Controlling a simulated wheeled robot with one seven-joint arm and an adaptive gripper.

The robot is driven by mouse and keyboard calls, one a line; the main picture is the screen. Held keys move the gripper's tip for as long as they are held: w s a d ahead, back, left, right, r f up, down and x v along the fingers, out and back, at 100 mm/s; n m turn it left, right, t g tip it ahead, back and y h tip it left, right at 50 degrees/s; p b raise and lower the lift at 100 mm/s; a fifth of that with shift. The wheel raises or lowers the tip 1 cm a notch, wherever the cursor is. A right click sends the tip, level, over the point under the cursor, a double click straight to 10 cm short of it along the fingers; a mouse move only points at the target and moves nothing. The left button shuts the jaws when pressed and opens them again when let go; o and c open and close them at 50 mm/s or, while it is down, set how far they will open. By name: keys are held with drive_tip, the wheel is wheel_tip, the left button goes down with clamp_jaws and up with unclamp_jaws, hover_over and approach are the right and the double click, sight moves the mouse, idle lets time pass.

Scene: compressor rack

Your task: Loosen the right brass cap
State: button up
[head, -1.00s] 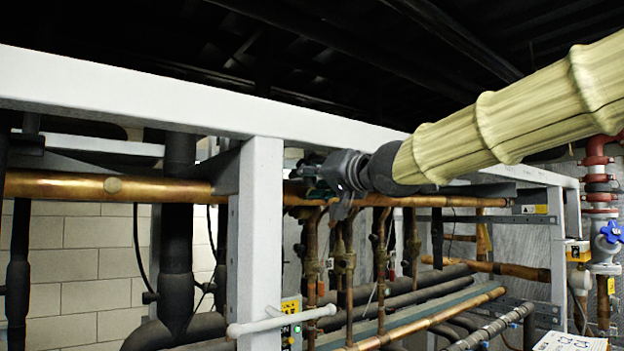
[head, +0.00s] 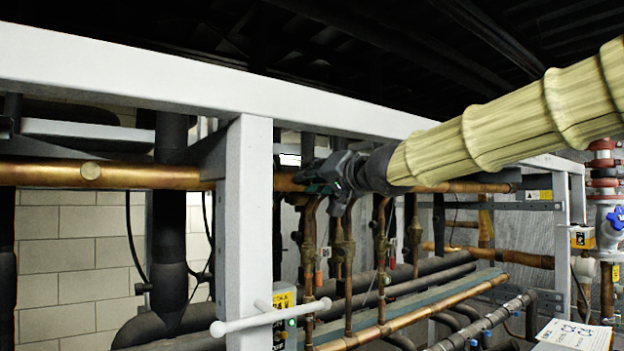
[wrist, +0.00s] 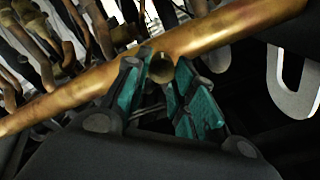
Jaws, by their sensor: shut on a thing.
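A copper pipe (head: 130,174) runs across the rack behind the white post and shows as a slanted pipe in the wrist view (wrist: 225,32). A round brass cap (wrist: 160,68) sticks out of it between my teal finger pads. My gripper (wrist: 161,76) is shut on this cap, with one finger on each side of it. In the head view my gripper (head: 306,178) is at the pipe just right of the white post, and the held cap is hidden there. Another round brass cap (head: 91,171) sits on the pipe left of the post.
A white post (head: 250,220) and a white top beam (head: 200,85) frame the rack close to my gripper. Several vertical copper pipes with brass fittings (head: 381,245) hang below the pipe. A white handle bar (head: 270,317) juts out at the front. A blue valve wheel (head: 615,218) is at far right.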

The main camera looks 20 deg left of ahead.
drive_tip(key=shift+a+n, duration=0.1)
drive_tip(key=shift+n, duration=0.2)
drive_tip(key=n, duration=1.9)
drive_tip(key=shift+s+a+f+n+b, duration=0.2)
drive_tip(key=shift+s+f+n+b, duration=0.1)
drive_tip(key=shift+n, duration=0.1)
drive_tip(key=shift+n+b, duration=0.45)
drive_tip(key=shift+n, duration=0.55)
drive_tip(key=shift+r+n, duration=0.2)
drive_tip(key=shift+n, duration=0.3)
drive_tip(key=shift+r+b, duration=0.1)
drive_tip(key=shift+b, duration=0.2)
